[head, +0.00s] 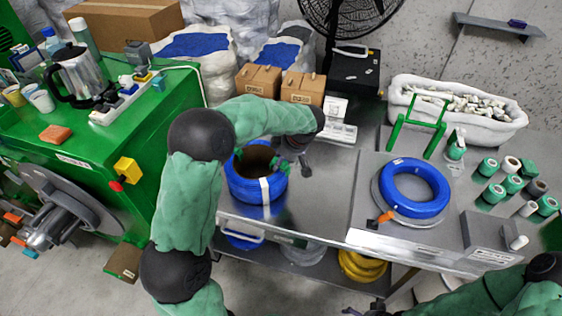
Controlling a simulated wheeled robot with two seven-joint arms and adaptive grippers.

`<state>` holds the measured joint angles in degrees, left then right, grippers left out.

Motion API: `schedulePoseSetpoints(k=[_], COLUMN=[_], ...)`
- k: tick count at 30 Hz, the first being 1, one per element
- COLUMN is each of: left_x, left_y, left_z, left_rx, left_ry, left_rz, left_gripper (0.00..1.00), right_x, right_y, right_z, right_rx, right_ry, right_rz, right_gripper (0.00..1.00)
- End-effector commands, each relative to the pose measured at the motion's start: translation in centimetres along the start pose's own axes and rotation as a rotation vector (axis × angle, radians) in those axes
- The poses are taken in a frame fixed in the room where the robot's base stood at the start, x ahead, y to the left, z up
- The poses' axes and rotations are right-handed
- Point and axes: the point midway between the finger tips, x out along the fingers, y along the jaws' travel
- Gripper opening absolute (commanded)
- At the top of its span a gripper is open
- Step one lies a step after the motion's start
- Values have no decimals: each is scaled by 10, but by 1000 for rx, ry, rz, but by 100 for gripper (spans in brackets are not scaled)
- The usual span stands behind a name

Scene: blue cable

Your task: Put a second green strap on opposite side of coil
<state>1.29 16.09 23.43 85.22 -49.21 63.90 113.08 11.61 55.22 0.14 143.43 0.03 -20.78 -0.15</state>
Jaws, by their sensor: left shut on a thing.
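A blue cable coil (238,184) with a brown inside stands on the left part of the metal bench. Several green rolls (495,193) stand at the right. My right gripper (366,311) is mostly cut off at the bottom edge.
A green wire stand (416,123) and a white sack (470,103) of scraps are behind the right coil. Cardboard boxes (258,79) and a scale (338,130) stand behind the left coil. A grey box (490,235) sits at the front right. Yellow coils (362,266) lie on the lower shelf.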

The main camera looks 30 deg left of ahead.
Motion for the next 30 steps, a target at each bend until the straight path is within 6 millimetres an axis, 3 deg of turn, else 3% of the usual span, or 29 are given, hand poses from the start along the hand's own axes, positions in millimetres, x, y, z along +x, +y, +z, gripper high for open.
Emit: schedulePoseSetpoints(k=[30], left_x=[12], left_y=[0], left_z=[5], left_rx=[-1], left_ry=[0], left_rz=[1], left_gripper=[19], right_x=[13], right_y=[5], right_z=[0], right_rx=[0], right_ry=[0], right_rz=[0], right_gripper=[98])
